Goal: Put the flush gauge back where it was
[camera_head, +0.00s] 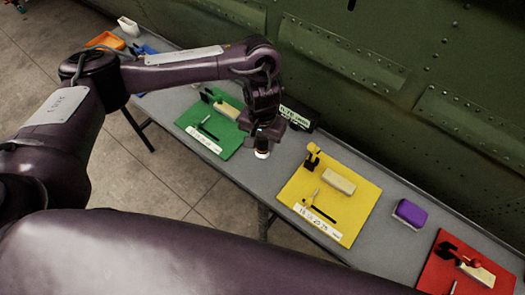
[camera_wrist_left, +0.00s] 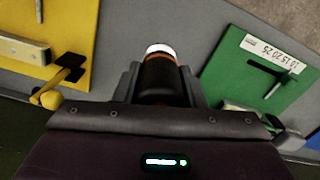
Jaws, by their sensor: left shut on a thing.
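My left gripper (camera_head: 262,134) points down over the grey table between the green and yellow mats. It is shut on a dark cylinder with an orange band and a white end, which I take to be the flush gauge (camera_head: 262,152). In the left wrist view the gauge (camera_wrist_left: 160,75) stands between the two fingers, white end away from the palm. Its white end appears to be above the tabletop; I cannot tell the exact gap. A dark block with a white lettered label (camera_head: 296,118) sits just behind and right of the gripper. My right gripper is out of view.
The green mat (camera_head: 222,150) lies left with a block and dark tools. The yellow mat (camera_head: 350,222) lies right with a pale block and tools. A purple block (camera_head: 410,213) and red mat (camera_head: 438,275) are farther right. The green riveted fuselage wall (camera_head: 400,100) rises behind the table.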

